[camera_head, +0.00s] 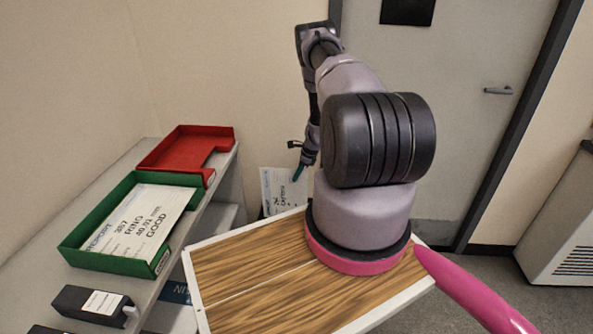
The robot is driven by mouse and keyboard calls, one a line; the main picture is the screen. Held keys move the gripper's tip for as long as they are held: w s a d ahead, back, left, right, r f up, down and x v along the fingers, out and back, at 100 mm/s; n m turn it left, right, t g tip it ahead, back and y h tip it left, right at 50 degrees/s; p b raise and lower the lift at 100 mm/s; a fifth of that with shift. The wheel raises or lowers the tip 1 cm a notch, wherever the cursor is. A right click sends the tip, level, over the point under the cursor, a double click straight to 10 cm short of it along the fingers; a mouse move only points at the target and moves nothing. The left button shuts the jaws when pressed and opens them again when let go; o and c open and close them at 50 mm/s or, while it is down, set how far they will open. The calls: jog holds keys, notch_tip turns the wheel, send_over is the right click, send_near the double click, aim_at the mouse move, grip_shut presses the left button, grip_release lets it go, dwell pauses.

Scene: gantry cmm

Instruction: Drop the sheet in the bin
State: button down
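A white printed sheet (283,192) shows beyond the near wooden-topped surface, to the right of the shelf unit. My gripper (298,173) is at the sheet's upper right part, with a green fingertip over it, and appears shut on it. The second finger is hard to make out. The red open tray (160,152) at the back of the shelf looks empty. The green open tray (72,238) in front of it holds another printed sheet (138,222) marked "GOOD". The gripper is to the right of both trays.
The grey shelf unit (222,180) stands along the left wall. A dark box (80,300) with a white label sits at its front. A door (480,60) is behind my arm, and a white cabinet (560,225) stands at right. Floor shows between them.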

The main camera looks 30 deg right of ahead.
aim_at(306, 182)
notch_tip(306, 182, down, 13)
jog(key=shift+f, duration=0.1)
dwell(0.7)
jog(key=c, duration=1)
grip_release()
jog(key=v, duration=1.1)
